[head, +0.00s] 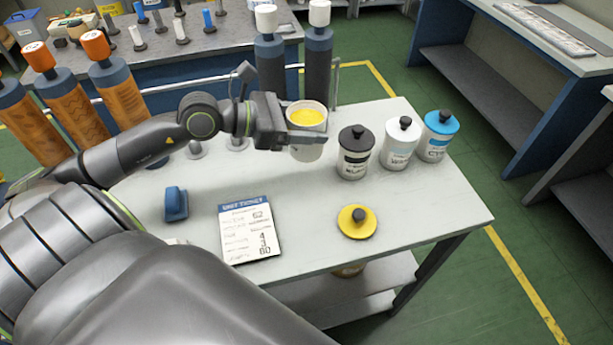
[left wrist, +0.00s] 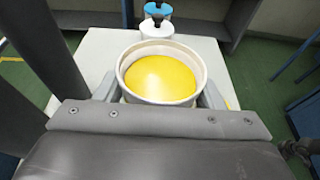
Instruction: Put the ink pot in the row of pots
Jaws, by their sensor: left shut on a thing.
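The ink pot (head: 307,146) is white, open at the top and full of yellow ink. My left gripper (head: 307,138) is shut on it and holds it upright at the left end of the row of pots. In the left wrist view the ink pot (left wrist: 160,72) sits between both fingers. The row has a black-lidded pot (head: 356,152), a white pot (head: 400,143) with a black knob and a blue-lidded pot (head: 438,136). Whether the ink pot touches the table is hard to tell. My right gripper does not show.
A yellow lid (head: 357,222) with a black knob lies on the table (head: 455,212) in front of the row. A printed card (head: 250,231) and a blue block (head: 176,204) lie to the left. Dark rollers (head: 270,68) stand behind the ink pot. The table's right front is clear.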

